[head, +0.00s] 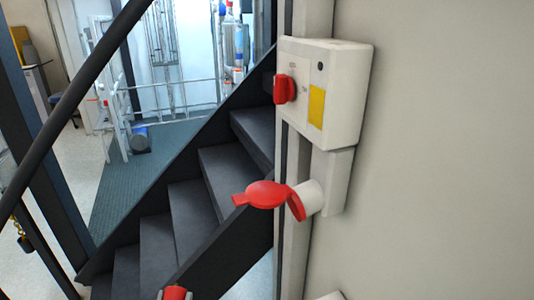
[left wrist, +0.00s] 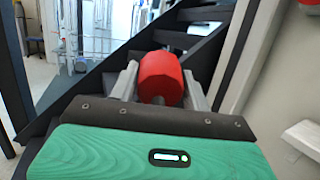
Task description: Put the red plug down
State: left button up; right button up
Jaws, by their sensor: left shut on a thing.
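The red plug (left wrist: 160,76) sits between the two grey fingers of my left gripper (left wrist: 162,88) in the left wrist view. The fingers are shut on it. In the head view only the top of the red plug (head: 175,292) shows at the bottom edge, with a bit of my left gripper around it. The plug is held in the air in front of the dark stairs. My right gripper is in neither view.
A white switch box (head: 345,85) with a red knob (head: 285,89) is on the wall. Below it a white socket (head: 313,196) has its red cap (head: 267,194) hanging open. Dark stairs (head: 195,212) with a black handrail (head: 75,95) fill the left.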

pick_arm(q)
jog(key=shift+s+a, duration=0.1)
jog(key=w+d+r+m+g+h, duration=0.2)
jog(key=d+r+m+g+h, duration=0.15)
jog(key=d+r+h, duration=0.3)
jog(key=w+d+r+m+g+h, duration=0.25)
jog(key=d+r+m+h, duration=0.25)
jog(key=d+h, duration=0.25)
jog(key=shift+w+d+f+m+g+h, duration=2.1)
jog(key=shift+w+d+f+g, duration=0.45)
jog(key=shift+f+g, duration=0.25)
jog(key=s+a+r+n+t+y, duration=0.75)
jog(key=a+r+t+y, duration=0.2)
jog(key=r, duration=0.25)
jog(key=w+d+f+m+g+h, duration=0.3)
jog(key=f+m+g+h, duration=0.3)
jog(key=g, duration=0.3)
jog(key=w+d+f+m+g+h, duration=0.3)
jog(key=f+m+g+h, duration=0.2)
jog(key=g, duration=0.3)
jog(key=shift+w+f+m+g+h, duration=0.2)
jog(key=shift+f+m+g+h, duration=0.15)
jog(key=shift+f+m, duration=0.15)
jog(key=shift+d+f, duration=0.1)
jog(key=shift+d, duration=0.05)
